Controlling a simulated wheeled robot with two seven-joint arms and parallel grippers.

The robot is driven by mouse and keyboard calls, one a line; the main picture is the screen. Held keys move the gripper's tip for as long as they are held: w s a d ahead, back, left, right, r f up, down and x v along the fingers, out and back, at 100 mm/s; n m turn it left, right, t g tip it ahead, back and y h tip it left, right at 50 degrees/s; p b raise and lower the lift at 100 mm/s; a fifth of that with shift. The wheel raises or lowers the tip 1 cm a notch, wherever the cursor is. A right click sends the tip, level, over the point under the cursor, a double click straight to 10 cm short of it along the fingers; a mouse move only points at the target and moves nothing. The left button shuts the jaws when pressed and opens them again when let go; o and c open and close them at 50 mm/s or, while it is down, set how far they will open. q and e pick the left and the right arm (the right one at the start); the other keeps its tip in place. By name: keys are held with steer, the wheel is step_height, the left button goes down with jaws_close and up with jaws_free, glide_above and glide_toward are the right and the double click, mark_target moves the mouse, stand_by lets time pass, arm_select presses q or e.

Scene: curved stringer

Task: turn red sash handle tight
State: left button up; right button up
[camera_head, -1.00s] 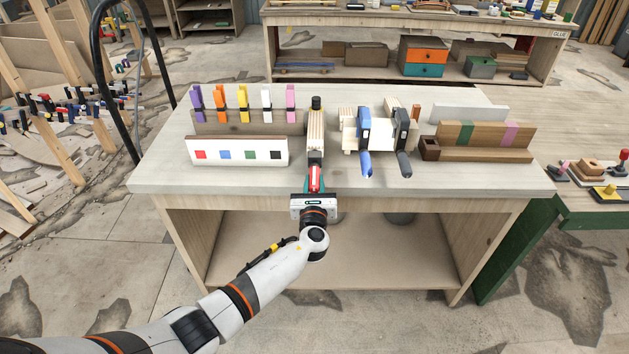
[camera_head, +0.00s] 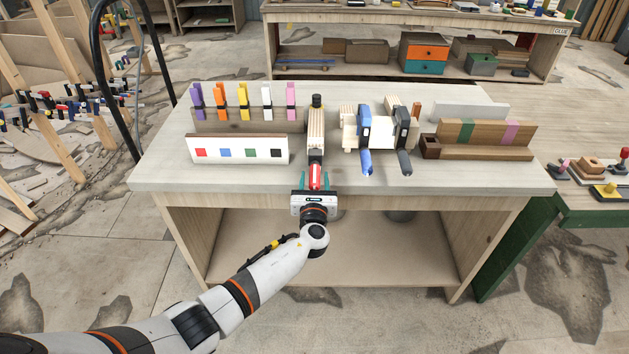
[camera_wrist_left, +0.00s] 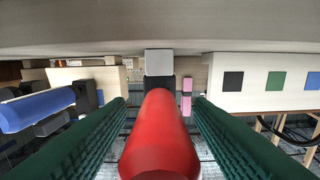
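The red sash handle (camera_head: 316,176) points toward me at the front of a clamp in the middle of the bench. In the left wrist view the red handle (camera_wrist_left: 160,140) fills the middle, with its near end low in the picture. My left gripper (camera_head: 316,181) is open, with one green finger on each side of the handle. In the left wrist view there is a gap between the handle and each finger of the left gripper (camera_wrist_left: 160,112). My right gripper is in neither view.
The blue-handled clamp (camera_head: 365,160) and a black-handled clamp (camera_head: 404,160) stand right of the red handle. A white board with coloured squares (camera_head: 237,150) stands to the left. Coloured clamps, such as a purple one (camera_head: 197,102), stand behind it. The bench front (camera_head: 240,184) is clear.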

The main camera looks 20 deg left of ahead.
arm_select(q)
steer(key=v, duration=1.2)
steer(key=shift+s, duration=0.15)
steer(key=shift+v, duration=0.95)
